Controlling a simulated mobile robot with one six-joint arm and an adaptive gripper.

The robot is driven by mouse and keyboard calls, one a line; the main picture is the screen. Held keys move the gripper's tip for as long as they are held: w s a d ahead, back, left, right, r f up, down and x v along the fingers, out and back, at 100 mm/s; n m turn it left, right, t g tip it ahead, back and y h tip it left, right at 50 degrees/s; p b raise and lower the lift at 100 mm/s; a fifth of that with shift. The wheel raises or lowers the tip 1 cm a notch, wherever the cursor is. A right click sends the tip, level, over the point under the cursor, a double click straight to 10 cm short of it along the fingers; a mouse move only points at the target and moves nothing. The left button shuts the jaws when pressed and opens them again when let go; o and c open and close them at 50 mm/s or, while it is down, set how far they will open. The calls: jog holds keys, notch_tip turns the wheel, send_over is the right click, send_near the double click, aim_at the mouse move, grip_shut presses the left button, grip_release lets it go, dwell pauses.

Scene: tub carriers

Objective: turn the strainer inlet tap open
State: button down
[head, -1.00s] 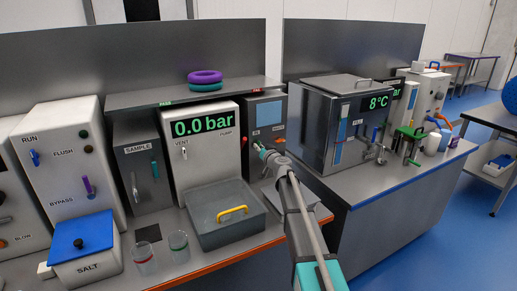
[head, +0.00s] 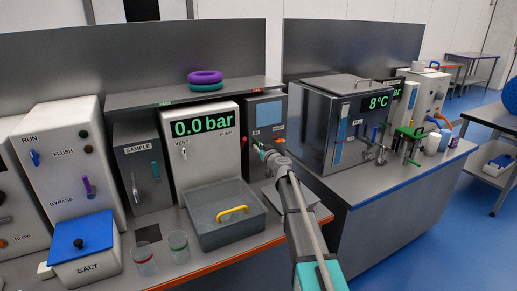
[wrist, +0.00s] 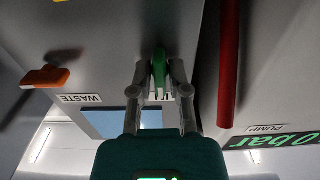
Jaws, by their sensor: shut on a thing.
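The strainer inlet tap shows as a green handle (wrist: 160,66) in the wrist view, on the grey strainer cabinet (head: 264,108) with a blue panel. My gripper (wrist: 159,76) is shut on this handle, with one finger on each side of it. The handle lies lengthwise between the fingers, and a label behind it is partly covered. In the head view my gripper (head: 261,148) is at the lower front of the cabinet and hides most of the tap.
An orange handle (wrist: 45,76) is near the WASTE label, left in the wrist view. A red bar (wrist: 229,65) runs close on the right. A grey tub (head: 226,222) with a yellow handle stands below the pressure display. A cooling bath (head: 328,125) stands to the right.

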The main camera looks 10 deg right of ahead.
jog(key=c, duration=0.6)
grip_release()
jog(key=shift+s, duration=0.1)
jog(key=v, duration=1.2)
